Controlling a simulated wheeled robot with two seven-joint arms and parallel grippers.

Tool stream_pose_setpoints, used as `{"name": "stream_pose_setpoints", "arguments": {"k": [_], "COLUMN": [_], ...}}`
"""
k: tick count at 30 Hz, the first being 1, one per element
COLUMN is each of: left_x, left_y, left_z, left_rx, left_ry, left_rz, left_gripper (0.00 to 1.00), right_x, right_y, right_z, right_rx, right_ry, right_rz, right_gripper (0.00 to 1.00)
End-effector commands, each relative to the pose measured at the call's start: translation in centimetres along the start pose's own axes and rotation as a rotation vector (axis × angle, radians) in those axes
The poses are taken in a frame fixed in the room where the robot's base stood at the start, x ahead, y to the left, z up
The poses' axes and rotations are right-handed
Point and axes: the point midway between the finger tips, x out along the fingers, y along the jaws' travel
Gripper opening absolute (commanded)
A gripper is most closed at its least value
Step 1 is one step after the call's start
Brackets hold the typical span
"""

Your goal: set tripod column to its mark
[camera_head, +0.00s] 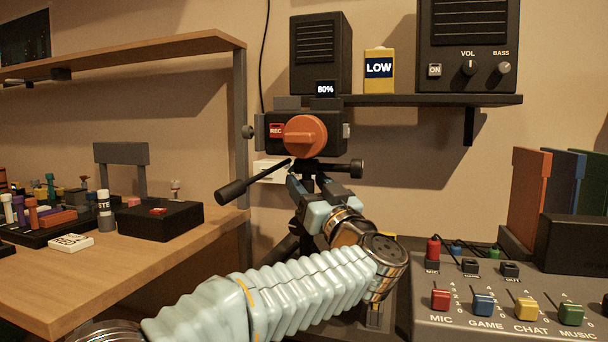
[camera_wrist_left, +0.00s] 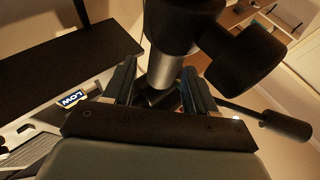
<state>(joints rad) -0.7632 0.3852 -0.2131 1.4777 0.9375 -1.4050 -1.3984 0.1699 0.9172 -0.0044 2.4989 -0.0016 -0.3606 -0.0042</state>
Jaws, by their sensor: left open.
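The tripod carries a black camera (camera_head: 335,138) with an orange round front and a red REC label. Below it are the dark tripod head and a pan handle (camera_head: 232,191). My left gripper (camera_head: 308,182) is just under the head and hides most of the column in the head view. In the left wrist view the silver tripod column (camera_wrist_left: 163,72) stands between the open fingers of my left gripper (camera_wrist_left: 158,88). I cannot tell whether either finger touches it. The column's mark is not visible. The pan handle also shows in the left wrist view (camera_wrist_left: 285,124).
A black wall shelf (camera_head: 430,100) with speakers and a yellow LOW box (camera_head: 379,72) is close behind the tripod. A wooden desk (camera_head: 120,268) with small items is at left. A grey mixer (camera_head: 470,318) with coloured sliders is at right.

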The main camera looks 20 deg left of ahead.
Motion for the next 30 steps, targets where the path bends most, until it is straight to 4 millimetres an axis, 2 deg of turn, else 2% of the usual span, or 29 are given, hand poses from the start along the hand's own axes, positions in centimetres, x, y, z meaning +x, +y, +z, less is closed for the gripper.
{"name": "stream_pose_setpoints", "arguments": {"k": [3, 6, 16, 27, 30], "left_x": [1.9, 2.8, 3.2, 3.1, 3.1], "left_y": [0.0, 0.0, 0.0, 0.1, 0.2], "left_z": [-0.1, -0.1, 0.0, 0.0, 0.0], "left_rx": [0.0, 0.0, 0.0, 0.001, 0.002], "left_ry": [0.0, 0.0, 0.001, 0.001, 0.001], "left_rz": [-0.001, 0.0, 0.001, 0.005, 0.007], "left_gripper": [0.56, 0.56, 0.55, 0.0, 0.0], "right_x": [-0.3, -0.4, -0.4, -0.4, -0.4], "right_y": [-0.1, -0.1, -0.1, -0.1, -0.1], "right_z": [0.0, -0.1, -0.1, -0.1, -0.1], "right_rx": [0.0, 0.0, 0.0, 0.0, 0.0], "right_ry": [0.001, 0.001, 0.002, 0.002, 0.002], "right_rz": [0.001, 0.001, 0.001, 0.001, 0.001], "right_gripper": [0.43, 0.43, 0.43, 0.43, 0.43]}}
